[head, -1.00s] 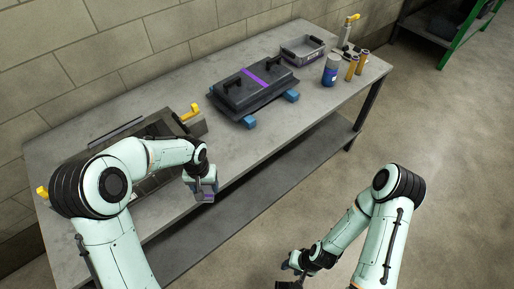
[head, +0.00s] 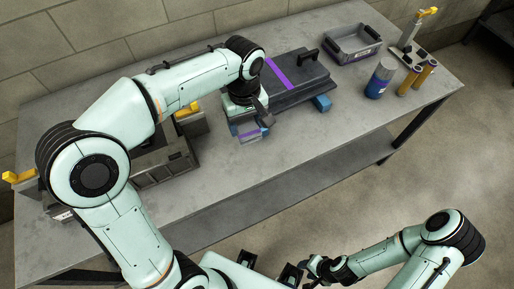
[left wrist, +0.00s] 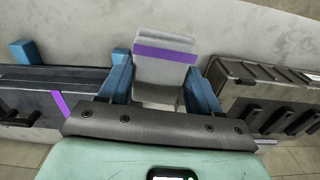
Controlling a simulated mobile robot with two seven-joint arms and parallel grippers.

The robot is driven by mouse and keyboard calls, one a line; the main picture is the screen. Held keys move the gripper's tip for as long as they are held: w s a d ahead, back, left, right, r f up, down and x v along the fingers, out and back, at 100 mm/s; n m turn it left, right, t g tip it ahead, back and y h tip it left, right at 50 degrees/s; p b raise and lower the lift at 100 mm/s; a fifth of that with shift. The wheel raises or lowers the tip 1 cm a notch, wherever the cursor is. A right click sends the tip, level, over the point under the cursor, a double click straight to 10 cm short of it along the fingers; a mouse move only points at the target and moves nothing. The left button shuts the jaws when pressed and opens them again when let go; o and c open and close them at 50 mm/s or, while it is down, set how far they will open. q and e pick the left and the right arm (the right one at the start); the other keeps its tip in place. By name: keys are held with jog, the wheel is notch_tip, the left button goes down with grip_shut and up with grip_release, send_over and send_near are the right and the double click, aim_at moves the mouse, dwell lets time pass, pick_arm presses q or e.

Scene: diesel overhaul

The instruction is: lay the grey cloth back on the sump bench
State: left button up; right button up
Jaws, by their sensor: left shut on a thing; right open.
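The grey cloth (head: 249,138) is a small folded pad with a purple stripe. It also shows in the left wrist view (left wrist: 164,69) between two blue fingers. My left gripper (head: 248,128) is shut on it, over the front part of the sump bench (head: 205,205), just left of the dark lidded pan. I cannot tell whether the cloth touches the bench top. My right gripper (head: 300,272) is open and empty, low in front of the bench.
The dark pan (head: 298,82) with a purple band rests on blue blocks. A dark engine part (head: 165,165) lies left, partly hidden by my arm. A grey bin (head: 353,46), blue can (head: 380,80) and orange cylinders (head: 424,74) stand right. The front bench strip is clear.

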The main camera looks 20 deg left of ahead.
pick_arm(q)
jog(key=shift+s+a+r+n, duration=0.1)
jog(key=shift+s+r+n, duration=0.05)
jog(key=shift+r+n, duration=0.2)
jog(key=b, duration=0.2)
send_over(248, 163)
notch_tip(248, 163, down, 14)
jog(key=shift+s+f, duration=0.1)
jog(key=shift+f, duration=2.45)
pick_arm(e)
jog(key=shift+s+f, duration=0.3)
jog(key=shift+f, duration=0.5)
jog(key=shift+s+f, duration=0.3)
jog(key=shift+f, duration=0.5)
pick_arm(q)
jog(key=shift+b, duration=0.3)
jog(key=shift+f, duration=0.25)
jog(key=o, duration=1.1)
jog(key=shift+r, duration=0.1)
pick_arm(e)
jog(key=shift+f, duration=0.15)
